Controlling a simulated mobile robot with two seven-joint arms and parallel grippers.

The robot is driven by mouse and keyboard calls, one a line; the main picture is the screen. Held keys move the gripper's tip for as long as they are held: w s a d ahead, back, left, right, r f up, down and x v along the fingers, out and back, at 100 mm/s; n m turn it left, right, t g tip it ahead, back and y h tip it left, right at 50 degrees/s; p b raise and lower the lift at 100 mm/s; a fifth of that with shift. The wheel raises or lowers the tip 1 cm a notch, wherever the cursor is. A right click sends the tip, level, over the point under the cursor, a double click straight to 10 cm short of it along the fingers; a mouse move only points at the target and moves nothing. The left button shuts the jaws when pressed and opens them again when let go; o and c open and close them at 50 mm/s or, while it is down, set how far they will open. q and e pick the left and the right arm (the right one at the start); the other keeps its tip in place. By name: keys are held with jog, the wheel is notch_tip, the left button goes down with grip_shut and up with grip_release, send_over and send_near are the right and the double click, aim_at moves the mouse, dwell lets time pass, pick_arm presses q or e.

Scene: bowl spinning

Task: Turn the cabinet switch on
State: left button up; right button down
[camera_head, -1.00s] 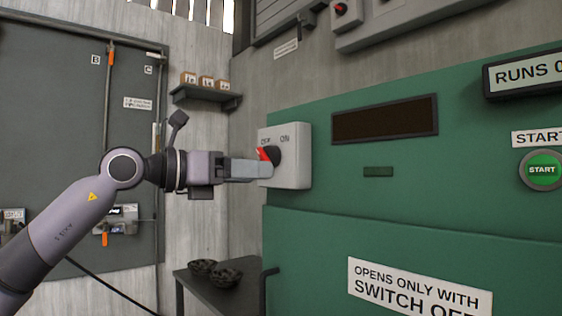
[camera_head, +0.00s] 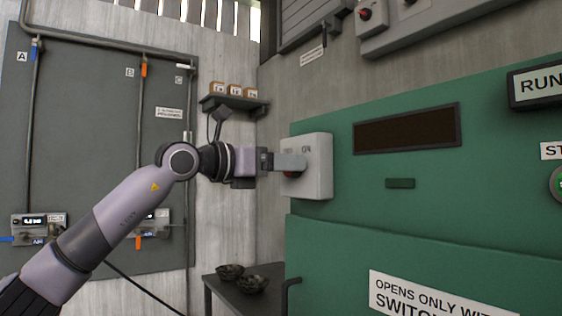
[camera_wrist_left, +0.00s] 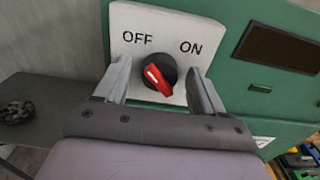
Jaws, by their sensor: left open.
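The cabinet switch is a black knob with a red handle (camera_wrist_left: 160,76) on a light grey box (camera_head: 319,165). The box is on the left of the green cabinet front. In the left wrist view the box is marked OFF on the left and ON on the right. The handle's white mark is at its upper-left end, towards OFF. My left gripper (camera_head: 291,162) is open at the box. In the left wrist view its fingers (camera_wrist_left: 161,88) stand on either side of the knob, with gaps. In the head view they hide most of the knob. My right gripper is not in view.
The green cabinet (camera_head: 420,185) fills the right side, with a dark window (camera_head: 406,127) and a handle (camera_head: 292,290) below the box. A small shelf with boxes (camera_head: 235,103) is on the wall behind.

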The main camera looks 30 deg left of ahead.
pick_arm(q)
jog(key=c, duration=1)
jog(key=shift+m, duration=0.3)
jog(key=shift+d+f+m+p, duration=0.15)
jog(key=shift+m+p, duration=1)
jog(key=shift+m, duration=3.2)
jog(key=shift+d+f+m+p, duration=0.1)
jog(key=shift+m+p, duration=1)
jog(key=shift+m, duration=3.25)
jog(key=o, duration=1)
